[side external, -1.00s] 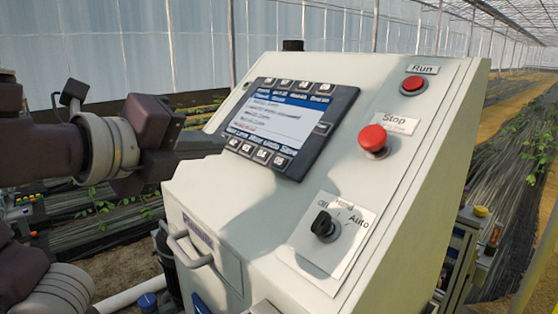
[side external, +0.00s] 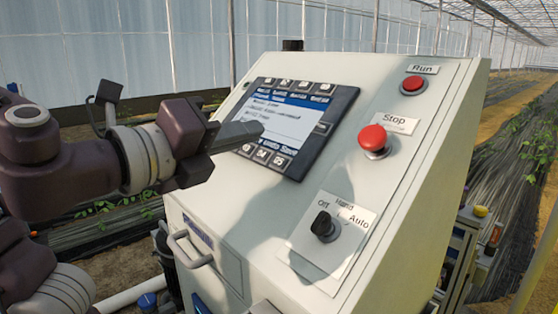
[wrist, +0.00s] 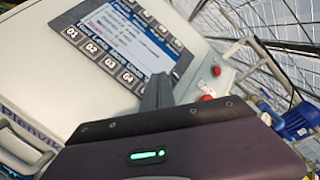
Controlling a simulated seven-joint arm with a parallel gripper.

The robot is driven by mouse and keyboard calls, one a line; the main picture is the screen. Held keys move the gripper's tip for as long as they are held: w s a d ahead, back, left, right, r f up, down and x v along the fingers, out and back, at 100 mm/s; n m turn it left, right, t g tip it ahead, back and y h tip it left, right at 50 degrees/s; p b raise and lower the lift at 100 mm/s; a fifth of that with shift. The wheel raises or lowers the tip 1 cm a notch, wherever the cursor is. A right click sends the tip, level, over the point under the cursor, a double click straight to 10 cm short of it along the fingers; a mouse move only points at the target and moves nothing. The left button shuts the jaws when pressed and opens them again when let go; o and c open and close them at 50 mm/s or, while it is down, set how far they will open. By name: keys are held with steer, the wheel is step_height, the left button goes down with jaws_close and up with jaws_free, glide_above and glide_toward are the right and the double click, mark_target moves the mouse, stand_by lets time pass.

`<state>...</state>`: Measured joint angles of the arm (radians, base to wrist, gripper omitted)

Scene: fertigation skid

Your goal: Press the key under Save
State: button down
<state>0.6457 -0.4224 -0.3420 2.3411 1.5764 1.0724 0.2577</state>
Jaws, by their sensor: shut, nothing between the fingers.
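The control panel's display (side external: 290,118) sits in a dark bezel with keys along its top and bottom. The word Save shows at the right end of the screen's bottom label row. The key under Save (side external: 279,160) is the rightmost bottom key; in the wrist view my fingers partly hide that corner. My gripper (side external: 262,128) is shut and empty, its fingertips in front of the screen's lower part in the side view. In the wrist view my gripper (wrist: 160,78) points at the display's bottom right corner. I cannot see contact. The left bottom keys are hidden in the side view.
Right of the display are a red Run button (side external: 413,84), a red Stop mushroom button (side external: 373,140) and a black Hand/Off/Auto selector (side external: 324,226). A handle (side external: 188,250) sticks out from the cabinet's lower front. Free air lies before the sloping panel.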

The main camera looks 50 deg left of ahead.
steer(key=shift+w+f, duration=1.4)
steer(key=shift+f, duration=0.2)
stand_by(0.8)
steer(key=shift+w+f, duration=0.3)
steer(key=shift+w+f, duration=0.2)
steer(key=shift+f, duration=0.05)
stand_by(0.6)
stand_by(0.4)
steer(key=shift+s+r, duration=0.5)
steer(key=shift+r, duration=0.05)
steer(key=s+r, duration=0.1)
steer(key=r, duration=0.1)
steer(key=s+r, duration=0.1)
steer(key=s, duration=0.1)
steer(key=shift+s+r, duration=0.2)
steer(key=shift+r, duration=0.15)
